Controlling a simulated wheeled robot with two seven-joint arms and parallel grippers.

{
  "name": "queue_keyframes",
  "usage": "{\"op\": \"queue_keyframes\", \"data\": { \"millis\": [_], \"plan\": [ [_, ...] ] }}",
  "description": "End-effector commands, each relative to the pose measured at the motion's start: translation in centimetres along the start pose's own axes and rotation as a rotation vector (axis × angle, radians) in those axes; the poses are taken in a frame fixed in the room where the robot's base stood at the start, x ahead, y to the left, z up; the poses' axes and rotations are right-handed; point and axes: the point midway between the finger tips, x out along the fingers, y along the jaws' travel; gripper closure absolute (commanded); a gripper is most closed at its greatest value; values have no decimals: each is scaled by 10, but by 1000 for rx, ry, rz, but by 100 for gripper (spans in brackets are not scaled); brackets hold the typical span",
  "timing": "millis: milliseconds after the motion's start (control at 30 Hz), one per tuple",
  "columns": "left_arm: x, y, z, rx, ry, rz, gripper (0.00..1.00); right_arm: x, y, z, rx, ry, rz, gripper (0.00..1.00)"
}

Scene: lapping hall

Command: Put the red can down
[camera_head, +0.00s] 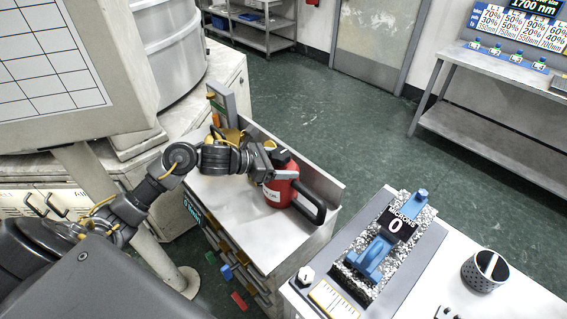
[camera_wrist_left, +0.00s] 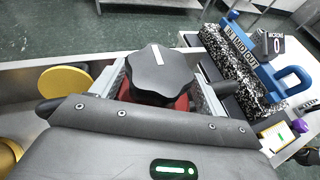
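The red can (camera_head: 281,192) has a pale label and a large black handle (camera_head: 311,203) pointing right. It is upright over the steel top of the drawer cabinet (camera_head: 237,205), and I cannot tell whether its base touches that top. My left gripper (camera_head: 274,170) is at the can's upper part. In the left wrist view, the can's black lobed cap (camera_wrist_left: 160,75) lies between the two fingers, with a little red (camera_wrist_left: 182,102) showing beneath. The fingers appear closed against the can, though their contact is partly hidden.
A raised metal edge runs along the cabinet's far side. Brass-coloured items (camera_head: 226,131) stand at its back left. To the right is a bench with a blue-handled gauge (camera_head: 372,258) reading 0 and a dark cup (camera_head: 484,272). The cabinet top left of the can is clear.

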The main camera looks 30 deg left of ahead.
Motion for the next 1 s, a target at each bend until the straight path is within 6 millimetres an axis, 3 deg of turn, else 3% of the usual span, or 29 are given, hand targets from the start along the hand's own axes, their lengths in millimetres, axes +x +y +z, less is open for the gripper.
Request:
{"op": "queue_keyframes", "data": {
  "millis": [300,700,1000],
  "plan": [
    [-3,0,2,0,1,0,26,-3,0,-1,0,1,0,64],
    [-63,0,-1,1,3,1,26,3,-1,-1,1,2,-1,64],
    [-76,0,1,0,0,-1,26,4,-4,-2,2,3,-4,64]
  ]
}}
